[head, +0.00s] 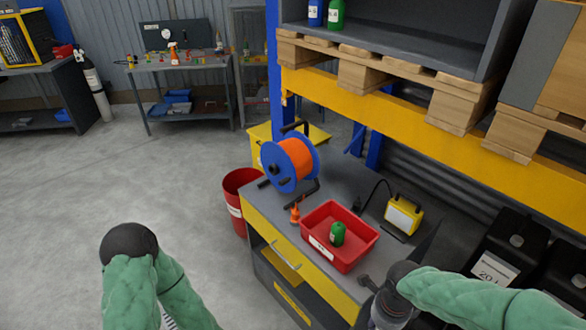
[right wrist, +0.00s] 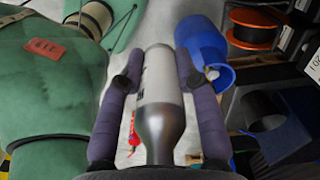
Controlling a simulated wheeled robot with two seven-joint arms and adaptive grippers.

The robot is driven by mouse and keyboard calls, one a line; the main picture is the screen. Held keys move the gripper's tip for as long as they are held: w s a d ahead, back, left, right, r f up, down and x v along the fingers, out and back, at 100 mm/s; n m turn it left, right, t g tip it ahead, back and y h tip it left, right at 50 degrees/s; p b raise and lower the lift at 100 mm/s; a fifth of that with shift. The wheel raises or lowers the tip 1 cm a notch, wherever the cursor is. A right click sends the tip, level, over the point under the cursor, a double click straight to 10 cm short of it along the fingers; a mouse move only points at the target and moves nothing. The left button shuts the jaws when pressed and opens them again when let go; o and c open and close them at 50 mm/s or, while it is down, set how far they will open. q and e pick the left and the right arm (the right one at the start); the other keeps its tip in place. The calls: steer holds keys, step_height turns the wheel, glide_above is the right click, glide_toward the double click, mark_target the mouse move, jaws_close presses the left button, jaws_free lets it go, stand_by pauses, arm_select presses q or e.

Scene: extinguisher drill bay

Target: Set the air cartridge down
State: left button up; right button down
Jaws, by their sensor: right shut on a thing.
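A silver-grey cylinder with a rounded shoulder and narrower neck, which I take for the air cartridge (right wrist: 160,100), is between the two fingers of my right gripper (right wrist: 157,84) in the right wrist view. The fingers are shut on its sides. In the head view the grey cartridge (head: 387,314) shows at the bottom edge, partly hidden by my right gripper (head: 376,287), near the bench's front right. My left arm shows at the lower left, but its gripper is not in view.
A red bin (head: 236,185) is beside the bench. A pallet shelf (head: 400,110) overhangs the back.

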steer(key=shift+s, duration=0.35)
steer(key=shift+r+n, duration=0.1)
steer(key=shift+n, duration=0.3)
steer(key=shift+w+a+f+n, duration=0.1)
steer(key=shift+w+f+n, duration=0.15)
steer(key=shift+w+n, duration=0.75)
steer(key=shift+n, duration=0.2)
steer(key=w+a+f+n, duration=0.1)
steer(key=w+n, duration=0.4)
steer(key=n, duration=0.5)
steer(key=w+a+f+n, duration=0.2)
steer(key=w+n, duration=0.4)
steer(key=n, duration=0.4)
steer(key=shift+a+f, duration=0.3)
steer(key=shift+f, duration=0.3)
steer(key=shift+f, duration=0.1)
